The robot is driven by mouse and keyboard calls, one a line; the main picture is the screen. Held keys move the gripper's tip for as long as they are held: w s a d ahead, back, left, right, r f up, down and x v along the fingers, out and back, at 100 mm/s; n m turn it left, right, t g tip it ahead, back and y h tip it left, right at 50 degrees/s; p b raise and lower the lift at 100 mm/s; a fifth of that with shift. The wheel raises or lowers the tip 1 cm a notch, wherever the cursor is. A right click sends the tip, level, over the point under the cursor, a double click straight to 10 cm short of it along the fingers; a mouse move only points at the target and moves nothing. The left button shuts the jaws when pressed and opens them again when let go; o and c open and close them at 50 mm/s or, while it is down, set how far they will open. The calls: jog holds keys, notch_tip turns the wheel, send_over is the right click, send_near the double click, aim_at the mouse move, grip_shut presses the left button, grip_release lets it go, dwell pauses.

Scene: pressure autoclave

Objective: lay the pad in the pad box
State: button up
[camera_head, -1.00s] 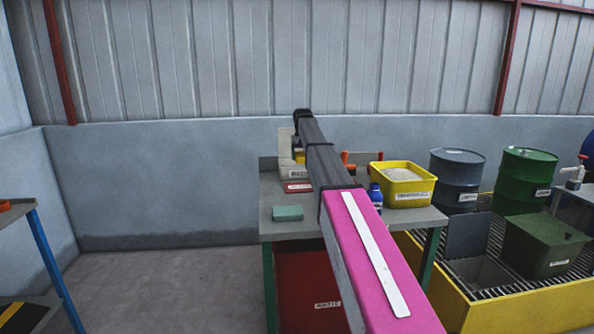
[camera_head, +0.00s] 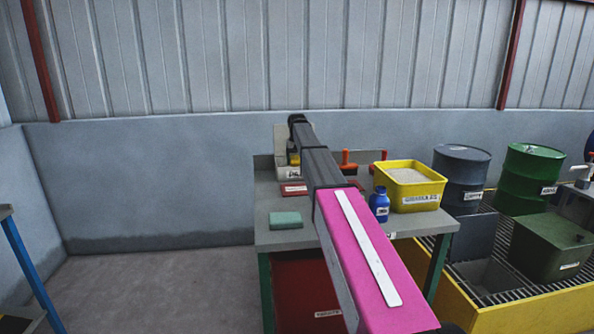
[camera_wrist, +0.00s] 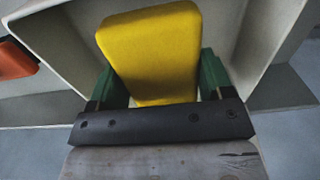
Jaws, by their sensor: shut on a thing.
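The yellow pad (camera_wrist: 155,50) is held upright between the green fingers of my gripper (camera_wrist: 160,82) in the wrist view. The pale grey walls of an open box (camera_wrist: 235,35), which I take as the pad box, stand around and behind the pad. I cannot tell whether the pad touches the box floor. In the head view the box (camera_head: 281,140) is at the back left of the bench, with a bit of yellow (camera_head: 294,158) showing beside my arm. My arm hides the gripper there.
The bench (camera_head: 275,240) also bears a green block (camera_head: 285,219), a red flat item (camera_head: 294,189), a blue bottle (camera_head: 379,205) and a yellow tub (camera_head: 409,187). An orange-red thing (camera_wrist: 15,60) is left of the box in the wrist view. Drums stand at right.

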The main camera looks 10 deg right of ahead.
aim_at(297, 159)
jog(key=shift+f, duration=2.15)
jog(key=shift+f, duration=0.15)
jog(key=o, duration=0.9)
notch_tip(297, 159, up, 12)
jog(key=shift+r, duration=0.15)
